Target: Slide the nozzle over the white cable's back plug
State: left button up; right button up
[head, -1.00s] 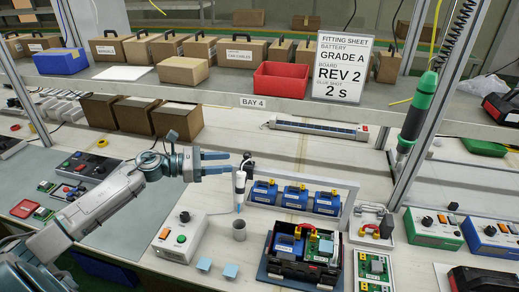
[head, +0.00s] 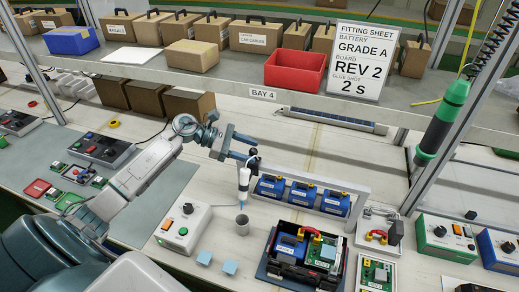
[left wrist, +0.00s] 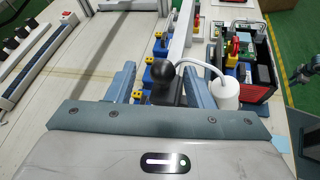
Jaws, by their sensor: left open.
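A white glue dispenser with a black top and thin blue nozzle (head: 242,203) stands upright over a small grey cup (head: 242,224). My left gripper (head: 243,150) is open at the dispenser's black top. In the left wrist view the rounded black top (left wrist: 162,76) shows between the two parted fingers, with a white cylinder (left wrist: 226,92) and white hose beside the right finger. The black case (head: 275,276) holds a blue battery (head: 289,249), a red-handled part (head: 307,234) and a green board (head: 326,256). I cannot make out a white cable or its back plug.
Several blue batteries (head: 270,188) stand in a white rack behind the dispenser. A control box (head: 184,229) stands left of the cup, and light-blue pads (head: 204,257) lie in front. The shelf (head: 200,75) overhangs the back. A green tool (head: 443,122) hangs at right.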

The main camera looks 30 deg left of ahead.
pick_arm(q)
jog(key=shift+w+d+f+p, duration=0.15)
jog(key=shift+d+p, duration=0.1)
jog(key=shift+d, duration=0.25)
jog(key=shift+w+d+r+p, duration=0.1)
jog(key=shift+d+p, duration=0.1)
jog(key=shift+d, duration=0.25)
jog(key=shift+w+d+f+p, duration=0.3)
jog(key=shift+w+d+f, duration=0.25)
jog(key=shift+d+f, duration=0.1)
jog(key=shift+s, duration=0.1)
jog(key=shift+c, duration=0.7)
jog(key=shift+d, duration=0.1)
grip_shut()
